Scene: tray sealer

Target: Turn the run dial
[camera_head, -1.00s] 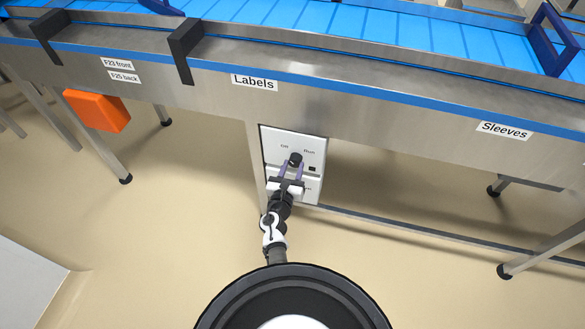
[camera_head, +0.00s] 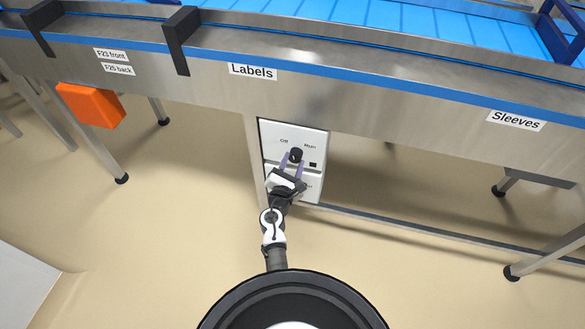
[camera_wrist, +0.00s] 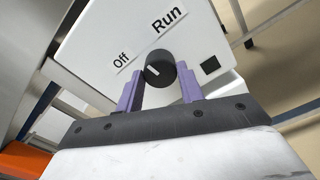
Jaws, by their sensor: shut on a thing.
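The run dial (camera_head: 296,154) is a round black knob on a white control panel (camera_head: 312,140) under the conveyor. In the wrist view the dial (camera_wrist: 160,68) has a white pointer line that points toward the "Off" side, and the "Off" and "Run" labels (camera_wrist: 165,22) are above it. My gripper (camera_head: 294,160) reaches the panel from below. Its purple fingers (camera_wrist: 160,90) are shut on the dial, one on each side. The gripper body hides the lower part of the panel.
The steel conveyor frame with its blue belt (camera_head: 350,22) runs above the panel. An orange box (camera_head: 91,104) hangs at the left. A table leg (camera_head: 254,160) stands just left of the panel. The floor in front is clear.

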